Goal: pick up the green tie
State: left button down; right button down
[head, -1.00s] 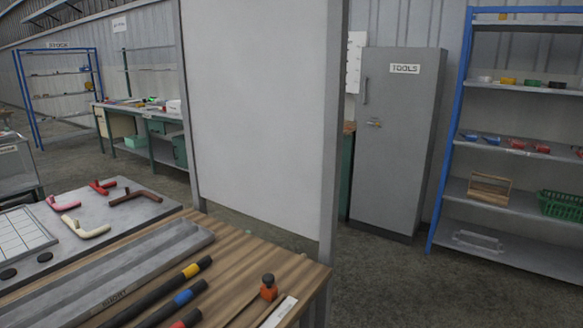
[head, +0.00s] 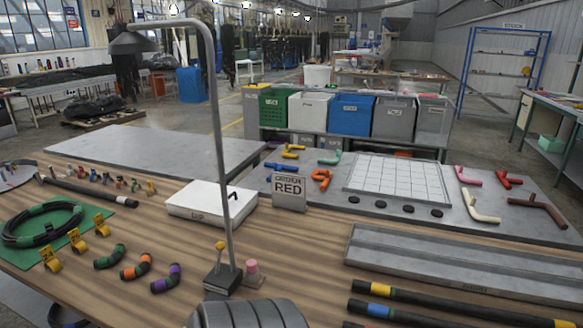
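The likeliest green tie is a short curved green-and-black piece (head: 109,257) lying on the wooden table at the front left. A similar orange-and-black piece (head: 136,267) and a purple-and-black piece (head: 166,279) lie to its right, apart from it. Nothing touches the green piece. Neither of my grippers shows in the head view.
A green mat (head: 20,254) with a coiled black hose (head: 44,224) and several yellow clips (head: 75,240) lie left of it. A lamp post (head: 222,160) on a dark base stands to the right. A ribbed grey cylinder (head: 250,314) is at the front edge.

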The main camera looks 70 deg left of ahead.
aim_at(134, 181)
jog(key=u, duration=3.45)
jog(key=i+j, duration=0.1)
jog(key=j, duration=0.35)
jog(key=i+j, duration=0.1)
jog(key=j, duration=0.35)
jog(key=i+j, duration=0.15)
jog(key=j, duration=0.35)
jog(key=i+j, duration=0.1)
jog(key=j, duration=0.35)
jog(key=i+j, duration=0.1)
jog(key=j, duration=0.35)
